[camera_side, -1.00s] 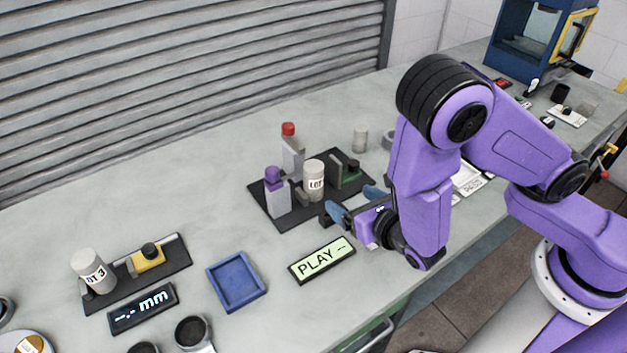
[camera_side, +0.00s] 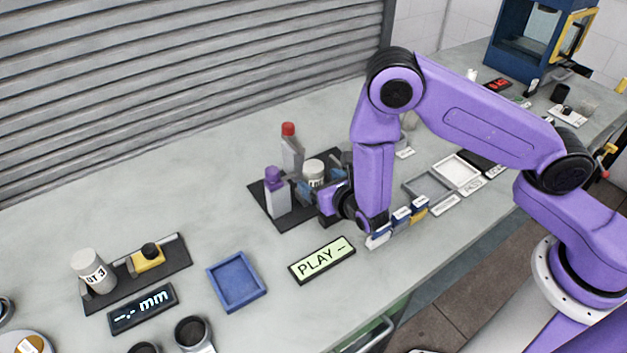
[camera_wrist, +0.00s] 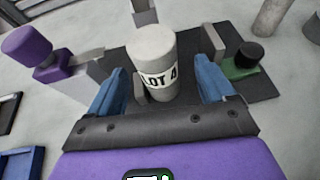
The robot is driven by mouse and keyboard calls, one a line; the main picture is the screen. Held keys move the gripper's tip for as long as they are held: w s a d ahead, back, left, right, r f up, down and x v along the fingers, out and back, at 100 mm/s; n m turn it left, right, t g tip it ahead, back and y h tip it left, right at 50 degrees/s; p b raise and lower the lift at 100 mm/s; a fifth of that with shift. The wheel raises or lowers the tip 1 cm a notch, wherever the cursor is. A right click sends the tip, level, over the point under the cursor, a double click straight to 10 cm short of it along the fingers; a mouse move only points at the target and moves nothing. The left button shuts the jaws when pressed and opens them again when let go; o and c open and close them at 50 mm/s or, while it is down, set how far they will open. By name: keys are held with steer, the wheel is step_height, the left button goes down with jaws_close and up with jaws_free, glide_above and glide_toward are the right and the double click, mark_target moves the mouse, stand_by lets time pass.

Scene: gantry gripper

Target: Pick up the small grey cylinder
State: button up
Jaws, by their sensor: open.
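A pale grey cylinder with a white "LOT 4" label (camera_wrist: 155,65) stands upright on a dark plate (camera_wrist: 262,88) in the wrist view. In the side view its top (camera_side: 313,166) shows and my gripper hides part of it. My gripper (camera_wrist: 160,88) is open, with one blue finger on each side of the cylinder. In the side view my gripper (camera_side: 320,186) is low at the plate. A plain grey cylinder (camera_wrist: 271,18) stands farther back, beyond the plate.
A purple-capped block (camera_side: 277,192) stands left of the cylinder and a red-capped bottle (camera_side: 291,150) behind. A green part with a black knob (camera_wrist: 245,60) is at right.

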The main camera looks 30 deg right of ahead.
mark_target(318, 181)
steer(key=shift+x, duration=2)
steer(key=shift+a, duration=0.15)
steer(key=shift+c, duration=0.3)
steer(key=c, duration=1.4)
steer(key=shift+o, duration=0.2)
steer(key=shift+r, duration=0.65)
steer(key=s+d+r, duration=0.2)
steer(key=s+r, duration=0.3)
steer(key=s, duration=0.1)
steer(key=s+d+r, duration=0.2)
steer(key=s+r, duration=0.4)
steer(key=s, duration=0.1)
steer(key=shift+d+r, duration=0.25)
steer(key=shift+r, duration=0.05)
